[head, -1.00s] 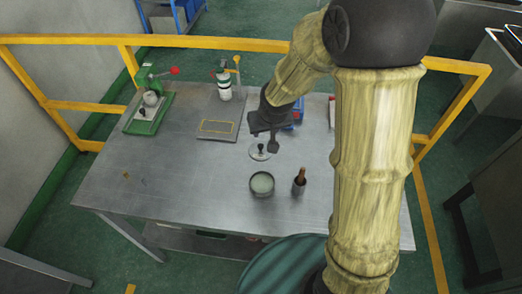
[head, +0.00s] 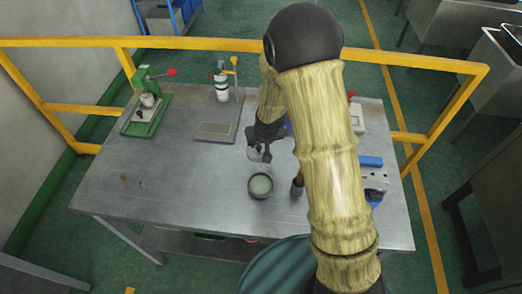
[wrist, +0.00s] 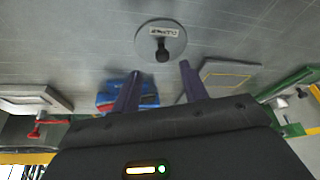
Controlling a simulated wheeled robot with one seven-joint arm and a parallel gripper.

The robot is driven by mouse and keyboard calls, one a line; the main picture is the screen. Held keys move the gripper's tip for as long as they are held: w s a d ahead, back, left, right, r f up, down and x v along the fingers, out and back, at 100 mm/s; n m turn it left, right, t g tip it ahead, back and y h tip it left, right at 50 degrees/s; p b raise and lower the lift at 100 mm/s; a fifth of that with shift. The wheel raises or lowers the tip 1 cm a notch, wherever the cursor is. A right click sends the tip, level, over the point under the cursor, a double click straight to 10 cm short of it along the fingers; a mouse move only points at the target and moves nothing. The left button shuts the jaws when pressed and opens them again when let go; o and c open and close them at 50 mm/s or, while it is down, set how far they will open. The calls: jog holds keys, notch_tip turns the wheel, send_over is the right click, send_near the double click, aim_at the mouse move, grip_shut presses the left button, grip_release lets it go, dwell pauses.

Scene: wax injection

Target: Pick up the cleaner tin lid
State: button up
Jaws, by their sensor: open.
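The cleaner tin lid is a round grey disc with a black knob and a small white label. In the wrist view the lid (wrist: 175,45) lies flat on the metal table, just beyond my fingertips. My gripper (wrist: 160,68) is open and empty, its two fingers spread to either side of the knob's line and apart from it. In the head view my gripper (head: 266,151) is over the lid (head: 253,156) and hides most of it. The open round tin (head: 261,186) with pale contents stands just in front of the lid.
A dark cup (head: 297,188) is beside the tin, partly behind my arm. A green press (head: 146,105) and a plate with a bottle-like device (head: 221,88) stand at the back left. A blue and grey device (head: 373,178) is at the right.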

aim_at(259, 146)
jog(key=shift+a+f, duration=0.15)
jog(key=shift+a, duration=0.15)
jog(key=shift+a+f, duration=0.1)
jog(key=shift+f, duration=0.2)
jog(key=shift+p+x, duration=0.6)
jog(key=shift+x, duration=1.5)
jog(key=shift+w, duration=0.2)
grip_shut()
